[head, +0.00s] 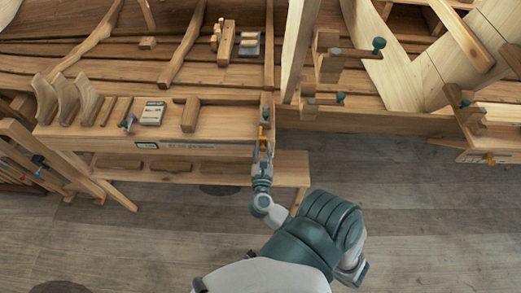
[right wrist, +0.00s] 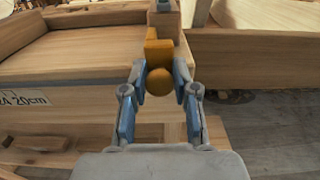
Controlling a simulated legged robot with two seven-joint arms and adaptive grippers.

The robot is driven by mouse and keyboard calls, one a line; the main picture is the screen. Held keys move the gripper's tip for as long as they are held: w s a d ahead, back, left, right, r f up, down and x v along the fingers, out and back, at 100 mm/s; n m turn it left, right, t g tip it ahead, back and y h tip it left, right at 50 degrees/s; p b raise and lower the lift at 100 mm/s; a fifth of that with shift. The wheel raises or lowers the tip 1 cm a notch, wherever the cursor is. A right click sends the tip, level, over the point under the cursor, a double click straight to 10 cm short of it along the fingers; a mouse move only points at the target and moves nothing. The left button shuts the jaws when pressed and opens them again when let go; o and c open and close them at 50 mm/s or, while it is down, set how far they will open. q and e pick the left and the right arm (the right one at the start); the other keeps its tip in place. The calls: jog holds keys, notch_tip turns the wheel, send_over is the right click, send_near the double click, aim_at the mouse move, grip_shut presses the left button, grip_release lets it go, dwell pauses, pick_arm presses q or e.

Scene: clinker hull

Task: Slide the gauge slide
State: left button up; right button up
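The gauge slide (right wrist: 158,52) is a small orange-yellow block with a round knob, at the right end of the workbench's front edge. In the head view the gauge slide (head: 262,132) is small and partly hidden by my gripper. My right gripper (right wrist: 160,84) has one finger on each side of the round knob, and both fingers appear to touch it. It reaches the bench front from below in the head view (head: 262,152). A printed scale strip (right wrist: 22,99) runs along the bench front, left of the slide. My left gripper is not in view.
The bench top (head: 225,122) carries a small labelled box (head: 153,113), a wooden block (head: 190,114) and curved wooden pieces (head: 68,102). The planked hull (head: 130,60) rises behind. A lower shelf (head: 230,165) lies under the bench. The floor (head: 430,215) at right is clear.

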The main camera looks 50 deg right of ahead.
jog(key=o, duration=0.3)
jog(key=shift+d+r, duration=0.15)
jog(key=shift+d, duration=0.1)
jog(key=v, duration=1.1)
jog(key=shift+s+d+f, duration=0.25)
jog(key=shift+d+f, duration=0.05)
jog(key=shift+f, duration=0.1)
jog(key=shift+a, duration=0.4)
